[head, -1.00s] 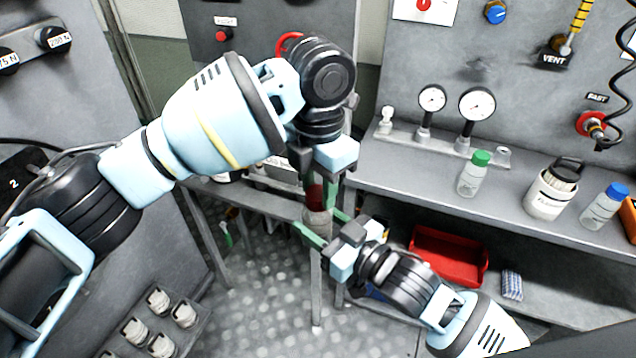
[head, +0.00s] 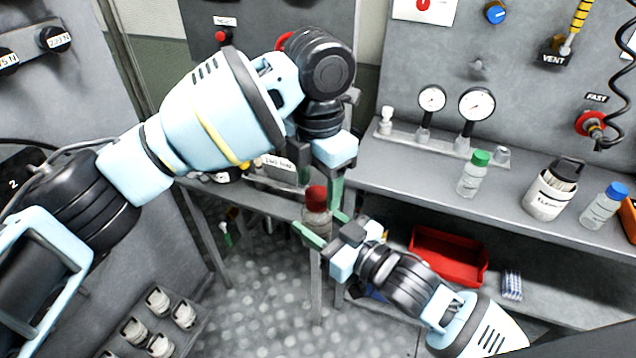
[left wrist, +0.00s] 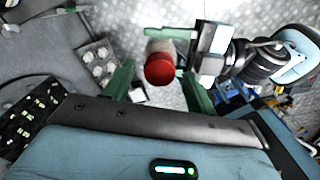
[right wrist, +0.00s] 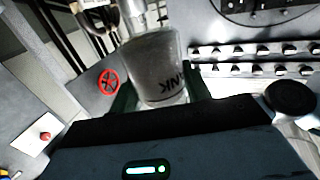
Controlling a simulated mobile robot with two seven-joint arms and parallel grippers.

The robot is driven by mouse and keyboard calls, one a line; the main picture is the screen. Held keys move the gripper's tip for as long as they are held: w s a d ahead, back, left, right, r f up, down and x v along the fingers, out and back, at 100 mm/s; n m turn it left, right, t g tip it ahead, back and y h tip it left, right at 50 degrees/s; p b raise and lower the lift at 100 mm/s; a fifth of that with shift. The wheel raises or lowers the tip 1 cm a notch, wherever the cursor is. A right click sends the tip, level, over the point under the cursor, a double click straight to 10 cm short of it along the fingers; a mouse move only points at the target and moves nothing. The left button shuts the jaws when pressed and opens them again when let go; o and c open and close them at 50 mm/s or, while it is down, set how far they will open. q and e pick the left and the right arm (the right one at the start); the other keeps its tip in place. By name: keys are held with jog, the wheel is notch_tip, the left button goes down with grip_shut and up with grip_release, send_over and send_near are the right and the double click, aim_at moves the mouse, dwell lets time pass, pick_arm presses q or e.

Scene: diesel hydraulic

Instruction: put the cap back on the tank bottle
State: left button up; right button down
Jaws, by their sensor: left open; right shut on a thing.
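The tank bottle (head: 317,222) is held upright in my right gripper (head: 322,230), whose green fingers close on its sides. Its TANK lettering shows in the right wrist view (right wrist: 155,65). The red cap (head: 316,198) sits on top of the bottle; from these views I cannot tell how tightly it is seated. My left gripper (head: 327,188) is open and just above the cap. In the left wrist view the red cap (left wrist: 160,70) lies between the spread green fingers (left wrist: 158,88), apart from both. One left finger is partly hidden in the head view.
A shelf on the right holds a green-capped bottle (head: 474,174), a white container (head: 551,190) and a blue-capped bottle (head: 604,206). A red bin (head: 450,257) sits below. Several whitish pieces stand in a rack (head: 150,325) at lower left.

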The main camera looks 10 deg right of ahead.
pick_arm(q)
jog(key=shift+r, duration=1.85)
jog(key=shift+c, duration=0.5)
